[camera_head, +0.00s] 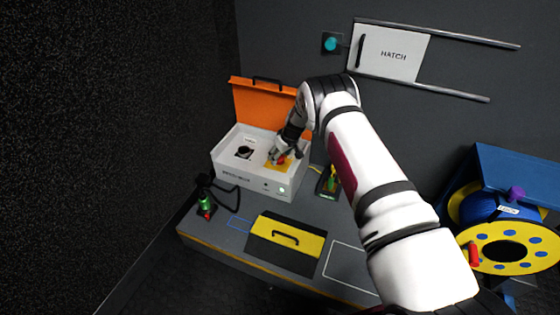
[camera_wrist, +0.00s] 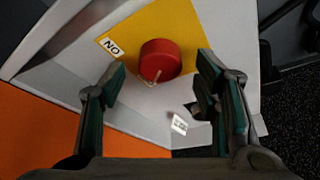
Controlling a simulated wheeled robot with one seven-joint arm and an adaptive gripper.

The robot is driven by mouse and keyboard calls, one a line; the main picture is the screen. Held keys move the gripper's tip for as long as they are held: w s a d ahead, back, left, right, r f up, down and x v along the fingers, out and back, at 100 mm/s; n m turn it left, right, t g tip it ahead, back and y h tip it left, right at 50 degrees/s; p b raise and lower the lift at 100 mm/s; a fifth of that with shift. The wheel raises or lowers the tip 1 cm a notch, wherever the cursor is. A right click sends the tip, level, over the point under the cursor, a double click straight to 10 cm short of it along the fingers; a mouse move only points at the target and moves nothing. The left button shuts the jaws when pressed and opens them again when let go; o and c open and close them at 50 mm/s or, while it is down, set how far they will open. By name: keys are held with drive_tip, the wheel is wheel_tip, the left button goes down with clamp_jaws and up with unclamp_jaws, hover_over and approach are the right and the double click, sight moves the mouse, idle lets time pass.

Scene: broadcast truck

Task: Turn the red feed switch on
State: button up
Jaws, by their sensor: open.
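The red feed switch (camera_wrist: 160,60) is a round red knob on a yellow plate (camera_wrist: 185,22) inside the white box (camera_head: 262,187), whose orange lid (camera_head: 262,103) stands open. In the wrist view a label reading "NO", or "ON" upside down, lies on the plate to the knob's left, and a pale mark shows at the knob's near edge. My gripper (camera_wrist: 165,92) is open over the box, with the knob between and just beyond its two fingers. I see no contact with the knob. In the head view my gripper (camera_head: 284,155) partly covers the switch.
A black knob (camera_head: 243,152) sits left in the box. A green-topped device (camera_head: 206,203) with a cable stands left, a yellow panel with handle (camera_head: 286,234) in front, a small green item (camera_head: 331,182) right. A hatch (camera_head: 392,52) is on the wall; a cable reel (camera_head: 505,245) stands far right.

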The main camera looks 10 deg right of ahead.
drive_tip(key=shift+x, duration=0.8)
drive_tip(key=shift+c, duration=0.2)
drive_tip(key=c, duration=1.1)
